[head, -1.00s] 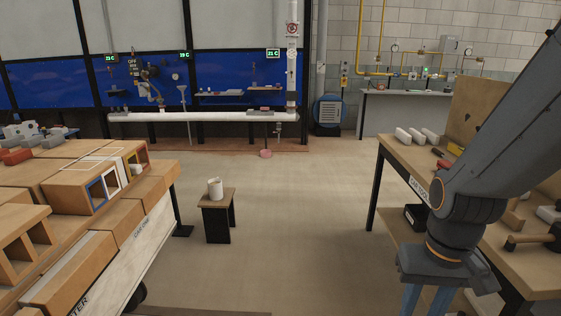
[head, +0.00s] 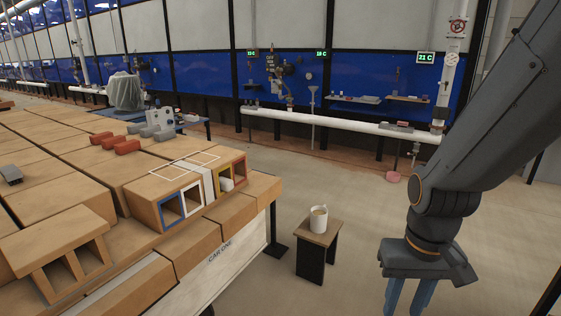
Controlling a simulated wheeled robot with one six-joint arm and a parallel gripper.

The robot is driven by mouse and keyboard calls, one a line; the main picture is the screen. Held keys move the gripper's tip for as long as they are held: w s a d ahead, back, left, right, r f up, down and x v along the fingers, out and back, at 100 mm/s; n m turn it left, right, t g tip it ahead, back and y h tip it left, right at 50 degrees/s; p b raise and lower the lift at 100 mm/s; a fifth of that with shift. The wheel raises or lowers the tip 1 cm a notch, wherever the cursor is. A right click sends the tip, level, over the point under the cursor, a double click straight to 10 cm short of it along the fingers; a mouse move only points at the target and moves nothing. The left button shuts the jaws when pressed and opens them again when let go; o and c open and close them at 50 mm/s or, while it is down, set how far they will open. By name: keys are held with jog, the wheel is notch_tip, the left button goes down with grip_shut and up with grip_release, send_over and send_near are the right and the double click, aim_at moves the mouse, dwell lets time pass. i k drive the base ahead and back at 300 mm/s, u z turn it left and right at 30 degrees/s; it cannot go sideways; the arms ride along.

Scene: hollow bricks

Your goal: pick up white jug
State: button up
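The white jug (head: 318,219) stands upright on a small stool (head: 333,238) with a wooden top and dark legs, right of the brick-laden cart. Something yellowish-brown shows at its mouth; I cannot tell what. My gripper (head: 406,300) is at the lower right, pointing down, to the right of the stool and apart from the jug in the picture. Its two blue fingers are spread with a gap and nothing shows between them. The fingertips run down to the bottom edge of the picture.
A cart (head: 228,268) loaded with hollow bricks fills the left. Some brick openings are framed blue, white and orange, and a pale piece (head: 226,184) sits in one. Red blocks (head: 115,143) lie farther back. Open floor (head: 375,200) surrounds the stool's right side.

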aim_at(319, 213)
jog(key=u, duration=0.35)
jog(key=i, duration=0.85)
jog(key=u, duration=0.3)
jog(key=k, duration=0.2)
jog(key=z, duration=1)
jog(key=i, duration=1.55)
jog(key=u, duration=0.55)
